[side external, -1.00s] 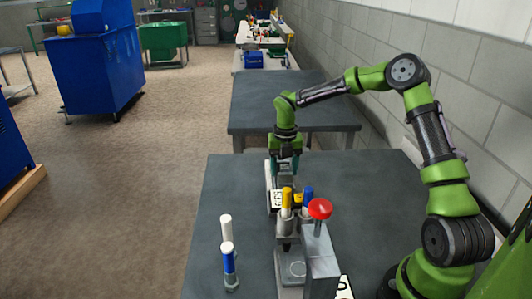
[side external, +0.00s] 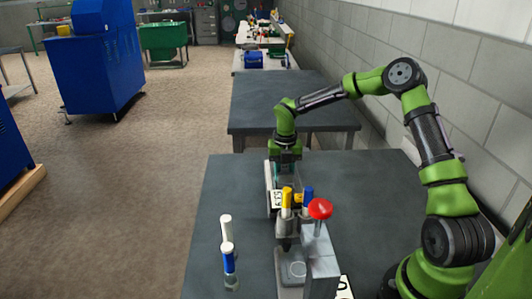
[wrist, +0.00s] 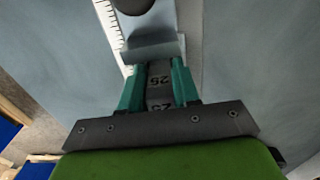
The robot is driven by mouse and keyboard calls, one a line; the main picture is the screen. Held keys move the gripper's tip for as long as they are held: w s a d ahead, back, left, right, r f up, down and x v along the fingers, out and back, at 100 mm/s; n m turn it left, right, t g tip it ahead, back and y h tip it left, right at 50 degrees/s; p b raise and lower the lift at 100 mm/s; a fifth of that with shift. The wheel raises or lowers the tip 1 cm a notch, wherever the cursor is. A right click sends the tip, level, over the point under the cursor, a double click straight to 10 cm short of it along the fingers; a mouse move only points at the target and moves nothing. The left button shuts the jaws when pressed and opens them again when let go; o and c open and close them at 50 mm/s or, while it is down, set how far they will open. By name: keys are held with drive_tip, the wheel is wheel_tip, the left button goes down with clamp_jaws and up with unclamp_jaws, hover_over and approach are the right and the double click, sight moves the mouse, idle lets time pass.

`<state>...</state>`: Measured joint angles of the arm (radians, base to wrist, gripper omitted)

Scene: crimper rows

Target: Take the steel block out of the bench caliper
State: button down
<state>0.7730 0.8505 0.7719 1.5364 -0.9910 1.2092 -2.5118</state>
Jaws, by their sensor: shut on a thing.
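The bench caliper shows in the wrist view as a pale bar with a ruled scale (wrist: 110,32) and a grey jaw (wrist: 152,48) across it. The steel block (wrist: 159,85), a grey piece marked 25, sits just in front of that jaw. My gripper (wrist: 158,78) has its teal fingers on both sides of the block and is shut on it. In the side view my gripper (side external: 285,170) points down at the caliper (side external: 268,176) on the bench. The block and fingertips are mostly hidden there behind the tools in front.
A press-like tool with a red knob (side external: 320,209) stands in front of the caliper. Yellow-capped (side external: 287,196) and blue-capped (side external: 307,195) uprights stand close to it. White (side external: 226,226) and blue (side external: 229,262) pieces stand at the left. The bench (side external: 370,190) is clear on the right.

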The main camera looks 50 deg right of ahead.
drive_tip(key=shift+w+d, duration=0.1)
drive_tip(key=shift+w, duration=0.05)
idle(0.5)
drive_tip(key=shift+w+d+r, duration=0.1)
drive_tip(key=shift+w+d, duration=0.15)
idle(0.3)
wheel_tip(320, 180, up, 8)
idle(0.7)
